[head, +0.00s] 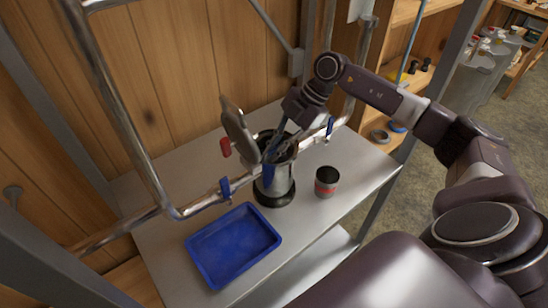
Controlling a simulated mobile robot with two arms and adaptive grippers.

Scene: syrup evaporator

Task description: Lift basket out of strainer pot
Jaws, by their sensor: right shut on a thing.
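The strainer pot (273,187) is a metal cylinder on a dark base, standing upright on the grey table. Its lid (238,127) stands tilted up behind the opening, with a red knob (226,147) at its left. My right gripper (277,148) reaches down from the upper right to the pot's mouth and is shut on the basket. The basket is mostly hidden by the gripper and the pot wall, so how deep it sits cannot be told. My left gripper is not in view.
A blue tray (233,244) lies at the front left of the pot. A dark can with a red band (326,181) stands to the right. A metal pipe with blue valve handles (225,188) runs across beside the pot. The table's right front is clear.

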